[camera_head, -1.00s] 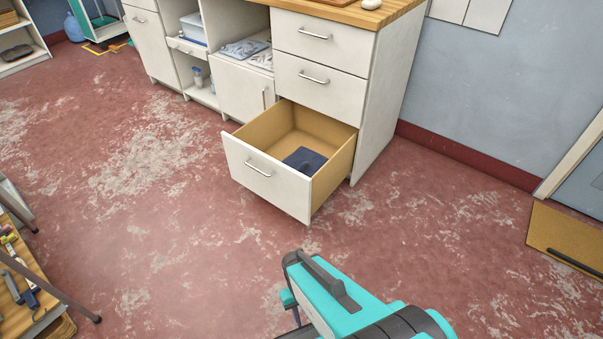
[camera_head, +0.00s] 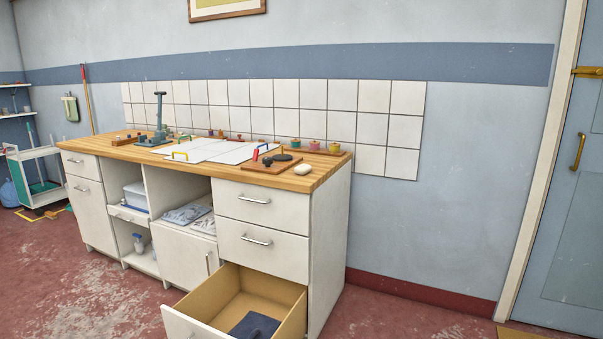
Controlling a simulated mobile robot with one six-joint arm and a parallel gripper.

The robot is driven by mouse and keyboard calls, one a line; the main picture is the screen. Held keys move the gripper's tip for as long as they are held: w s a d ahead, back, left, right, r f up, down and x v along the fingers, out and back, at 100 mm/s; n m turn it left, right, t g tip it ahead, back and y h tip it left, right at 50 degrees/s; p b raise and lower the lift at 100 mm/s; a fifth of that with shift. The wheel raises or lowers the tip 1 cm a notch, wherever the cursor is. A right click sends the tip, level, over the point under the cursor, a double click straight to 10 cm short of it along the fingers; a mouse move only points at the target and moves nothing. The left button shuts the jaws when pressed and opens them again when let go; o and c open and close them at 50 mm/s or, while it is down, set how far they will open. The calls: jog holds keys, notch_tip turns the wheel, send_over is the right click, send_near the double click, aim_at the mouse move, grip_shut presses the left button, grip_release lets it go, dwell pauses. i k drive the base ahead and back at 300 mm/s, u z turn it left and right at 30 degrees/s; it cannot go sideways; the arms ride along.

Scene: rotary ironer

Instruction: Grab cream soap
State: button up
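The cream soap (camera_head: 303,169) is a small, pale, rounded bar. It lies on the wooden worktop (camera_head: 312,180) near the right front corner of the counter, just right of a wooden board. Nothing covers it. My gripper is not in the current view, so its state does not show.
The bottom drawer (camera_head: 188,325) stands open below the soap's end of the counter, with a dark blue folded item (camera_head: 254,326) inside. A wooden board (camera_head: 268,164) with dark tools lies left of the soap. A tray of coloured pots (camera_head: 316,148) stands behind. A door (camera_head: 570,190) is at right.

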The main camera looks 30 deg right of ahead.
aim_at(303, 168)
jog(key=k, duration=0.65)
jog(key=u, duration=0.3)
jog(key=i, duration=1.6)
jog(key=u, duration=0.15)
